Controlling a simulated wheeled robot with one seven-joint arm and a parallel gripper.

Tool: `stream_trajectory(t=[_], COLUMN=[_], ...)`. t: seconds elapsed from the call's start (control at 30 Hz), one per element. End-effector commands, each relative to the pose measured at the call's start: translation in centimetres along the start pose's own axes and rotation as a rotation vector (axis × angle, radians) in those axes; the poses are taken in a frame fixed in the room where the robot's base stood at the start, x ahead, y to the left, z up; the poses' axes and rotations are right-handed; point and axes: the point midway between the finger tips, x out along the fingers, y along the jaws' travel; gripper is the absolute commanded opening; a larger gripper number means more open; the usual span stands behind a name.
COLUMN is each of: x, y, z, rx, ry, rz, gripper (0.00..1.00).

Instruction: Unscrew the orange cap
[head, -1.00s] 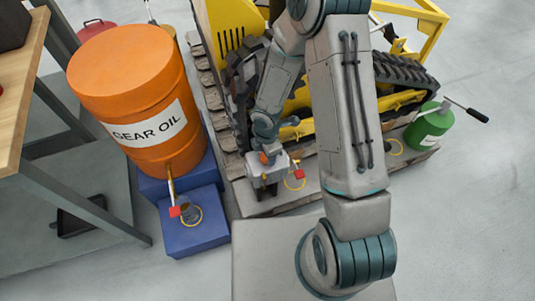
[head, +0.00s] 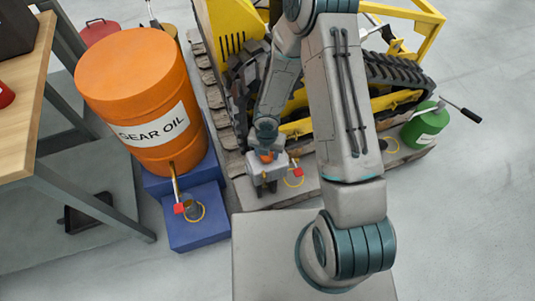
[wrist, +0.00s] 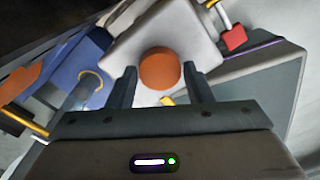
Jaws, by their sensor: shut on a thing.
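The orange cap (wrist: 160,68) is round and sits on a pale grey housing (wrist: 190,28) in the wrist view. My gripper (wrist: 159,72) has one dark finger on each side of the cap and is shut on it. In the head view, the cap (head: 267,157) shows as a small orange patch on top of the grey housing (head: 266,174), under my wrist. My gripper's fingers are mostly hidden there by my wrist. I cannot tell whether the cap has lifted from the housing.
A red-handled valve (head: 297,173) sticks out right of the housing, above a yellow ring. The yellow tracked carrier (head: 228,35) stands behind. An orange gear oil drum (head: 140,90) stands on blue blocks (head: 198,232) at left. A green can (head: 425,126) is at right.

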Motion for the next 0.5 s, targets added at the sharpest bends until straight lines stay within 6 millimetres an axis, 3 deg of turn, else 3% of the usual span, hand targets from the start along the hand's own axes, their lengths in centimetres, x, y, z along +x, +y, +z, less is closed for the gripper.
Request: stream_trajectory(t=[0.03,0.07,0.1,0.37,0.5], x=[0.08,0.08,0.08,0.09,0.40], y=[-0.04,-0.04,-0.04,-0.02,0.00], z=[-0.02,-0.03,-0.02,0.00,0.02], rx=[0.001,0.002,0.002,0.018,0.200], ry=[0.001,0.001,0.001,0.000,-0.001], rz=[-0.001,-0.001,-0.001,0.000,0.000], gripper=[0.52,0.60,0.62,0.62,0.62])
